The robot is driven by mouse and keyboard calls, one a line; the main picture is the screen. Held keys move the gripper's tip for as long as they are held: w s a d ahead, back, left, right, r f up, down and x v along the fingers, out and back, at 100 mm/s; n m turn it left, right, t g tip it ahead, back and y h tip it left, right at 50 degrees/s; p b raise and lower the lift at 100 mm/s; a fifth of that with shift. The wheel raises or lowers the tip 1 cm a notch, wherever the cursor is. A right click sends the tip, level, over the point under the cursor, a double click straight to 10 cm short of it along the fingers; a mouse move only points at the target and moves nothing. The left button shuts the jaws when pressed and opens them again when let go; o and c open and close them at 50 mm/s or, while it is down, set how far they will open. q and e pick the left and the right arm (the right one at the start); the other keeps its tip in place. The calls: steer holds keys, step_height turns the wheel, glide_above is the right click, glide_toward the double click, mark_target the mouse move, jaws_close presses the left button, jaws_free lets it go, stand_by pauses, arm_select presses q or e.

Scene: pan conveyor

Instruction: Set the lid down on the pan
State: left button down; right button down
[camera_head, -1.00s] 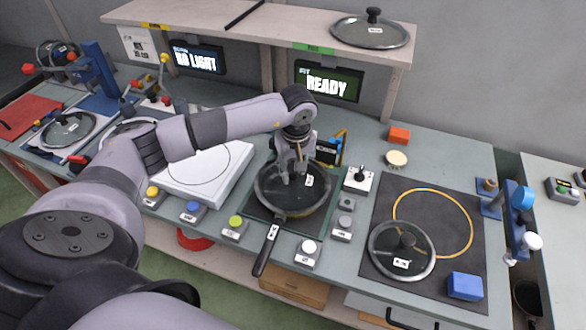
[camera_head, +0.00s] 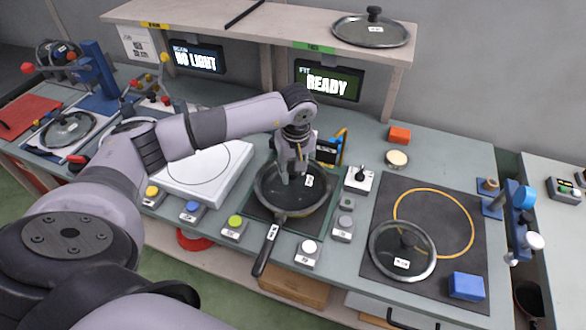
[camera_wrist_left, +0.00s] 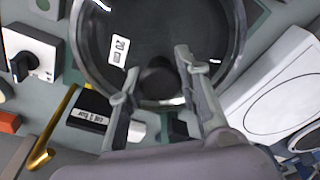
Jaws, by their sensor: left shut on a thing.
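The glass lid (camera_wrist_left: 185,50) has a dark centre, a pale label and a dark knob (camera_wrist_left: 157,78). My left gripper (camera_wrist_left: 152,75) is shut on that knob; it also shows in the head view (camera_head: 287,180). The lid lies over the black pan (camera_head: 318,207) in the head view, roughly level. The pan's long handle (camera_head: 267,249) points to the front left. I cannot tell whether the lid's rim touches the pan all round. My right gripper is not in view.
Another lid (camera_head: 403,250) lies on the dark mat (camera_head: 465,215), and one sits on the shelf (camera_head: 371,30). A screen (camera_head: 328,84) reads "READY".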

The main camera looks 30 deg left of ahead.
arm_select(q)
steer(key=shift+r, duration=0.1)
steer(key=c, duration=1.1)
jaws_free()
steer(key=r, duration=0.8)
steer(key=s+d+r, duration=0.1)
steer(key=r, duration=0.2)
steer(key=shift+d+r, duration=0.1)
steer(key=shift+r, duration=0.3)
